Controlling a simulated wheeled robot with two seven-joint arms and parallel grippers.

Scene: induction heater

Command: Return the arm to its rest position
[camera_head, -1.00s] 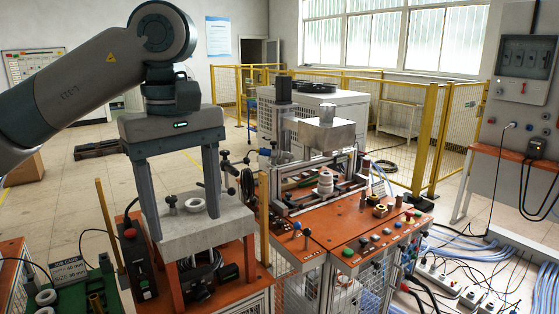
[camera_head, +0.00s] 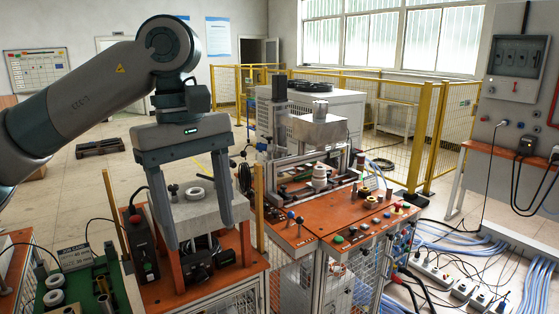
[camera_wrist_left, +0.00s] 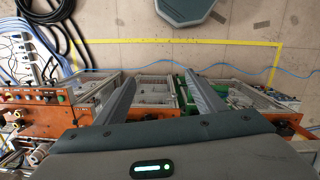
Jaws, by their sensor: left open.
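My left gripper (camera_head: 199,236) is open and empty in the head view, its two long grey fingers pointing down. It appears in front of the grey block (camera_head: 197,213) of the induction heater, with a finger to each side of it in the picture. A white ring (camera_head: 195,194) lies on top of that block, beside a small dark knob. In the left wrist view the gripper (camera_wrist_left: 160,92) also shows two spread fingers with nothing between them. My right gripper is not in view.
An orange-topped control bench (camera_head: 310,220) with buttons and a press stands to the right. A green tray (camera_head: 72,300) with white rings is at the lower left. Yellow mesh fencing (camera_head: 430,130) stands behind. Cables (camera_head: 470,250) cover the floor at right.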

